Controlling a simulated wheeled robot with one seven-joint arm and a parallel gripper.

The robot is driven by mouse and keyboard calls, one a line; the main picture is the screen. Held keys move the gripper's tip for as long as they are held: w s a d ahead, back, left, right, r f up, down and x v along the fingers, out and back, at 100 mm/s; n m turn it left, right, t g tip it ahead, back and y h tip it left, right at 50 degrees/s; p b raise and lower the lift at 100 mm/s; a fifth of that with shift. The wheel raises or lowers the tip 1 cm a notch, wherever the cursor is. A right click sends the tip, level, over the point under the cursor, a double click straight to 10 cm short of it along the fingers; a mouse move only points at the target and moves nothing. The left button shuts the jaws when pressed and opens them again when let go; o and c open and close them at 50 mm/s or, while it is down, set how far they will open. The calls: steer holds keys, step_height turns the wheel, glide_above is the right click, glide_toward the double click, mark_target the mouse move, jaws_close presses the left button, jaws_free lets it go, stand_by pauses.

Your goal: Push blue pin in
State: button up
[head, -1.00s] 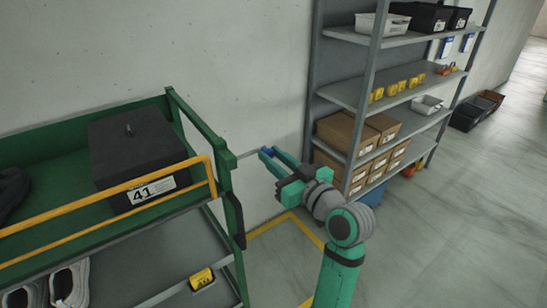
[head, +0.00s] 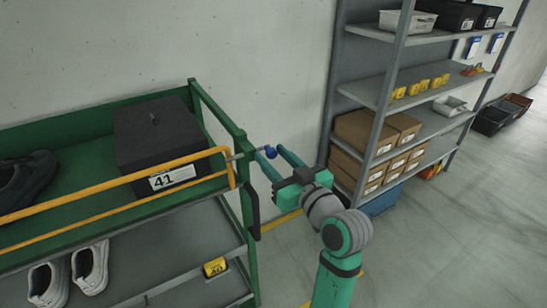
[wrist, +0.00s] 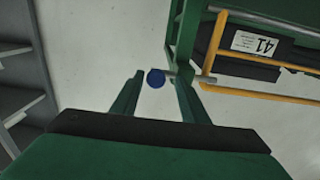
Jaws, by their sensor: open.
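The blue pin (head: 271,151) has a round blue knob on a thin grey rod. The rod juts sideways from the green trolley's corner post (head: 243,146), by the end of the yellow rail (head: 230,168). My gripper (head: 272,154) is open, its two fingers pointing at the trolley, with the knob near the fingertips. In the wrist view the knob (wrist: 156,79) shows between the fingertips (wrist: 160,76), nearer the left one in the picture. The rod runs past the right fingertip to the yellow rail's end (wrist: 207,78). I cannot tell whether a finger touches the pin.
A black box marked 41 (head: 158,140) and a dark shoe (head: 25,180) sit on the trolley's top deck. White shoes (head: 90,268) and a yellow tag (head: 215,267) are below. A shelf rack (head: 387,95) stands behind my arm.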

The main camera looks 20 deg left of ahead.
steer(key=v, duration=1)
steer(key=shift+s+d, duration=0.25)
steer(key=shift+s, duration=0.1)
steer(key=d+f+m+t+h, duration=0.2)
steer(key=f+m, duration=0.2)
steer(key=f, duration=0.3)
steer(key=d+f+m+t+h, duration=0.2)
steer(key=f+m+h, duration=0.1)
steer(key=f, duration=0.4)
steer(key=s+d+f+m+t+h, duration=0.1)
steer(key=s+d+f+m+h, duration=0.2)
steer(key=f, duration=0.4)
steer(key=s+d+f+m+h, duration=0.2)
steer(key=s+f+h, duration=0.15)
steer(key=f, duration=0.35)
steer(key=s+d+f+h, duration=0.1)
steer(key=s+f, duration=0.1)
steer(key=s, duration=1.1)
steer(key=s+d+f+n+h, duration=0.1)
steer(key=s+d+f, duration=0.1)
steer(key=s, duration=1.2)
steer(key=shift+f+n+g+h, duration=0.2)
steer(key=shift+n+g+h, duration=0.1)
steer(key=shift+h, duration=0.05)
